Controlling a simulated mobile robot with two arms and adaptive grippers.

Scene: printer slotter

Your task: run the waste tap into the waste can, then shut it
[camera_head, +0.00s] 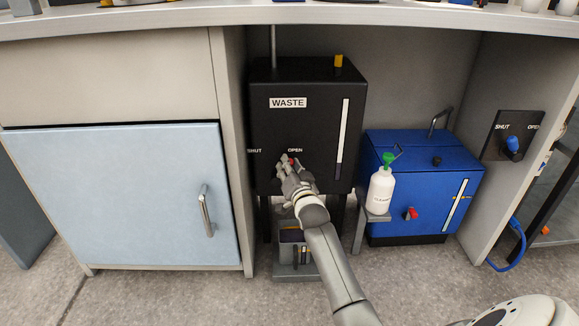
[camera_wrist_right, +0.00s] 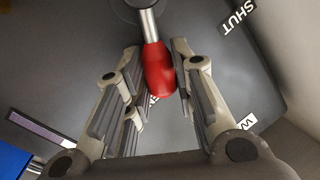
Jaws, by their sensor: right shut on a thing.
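The black waste tank (camera_head: 305,125) stands under the counter, labelled WASTE, SHUT and OPEN. Its tap has a red handle (camera_wrist_right: 158,68) on a metal stem. In the head view a bit of red shows just below OPEN. My right gripper (camera_head: 290,165) is shut on this handle, its fingers on both sides of it in the wrist view (camera_wrist_right: 158,85). There the handle partly covers the OPEN lettering, and SHUT stands off to the right. The waste can (camera_head: 292,236) sits below the tank, partly behind my right arm. Any flow is hidden. My left gripper is out of view.
A blue tank (camera_head: 425,165) with a red tap (camera_head: 411,214) stands right of the black one. A white bottle (camera_head: 381,192) with a green cap stands on a small shelf before it. A blue valve (camera_head: 512,144) is on the right wall. A pale blue cabinet door (camera_head: 120,200) is left.

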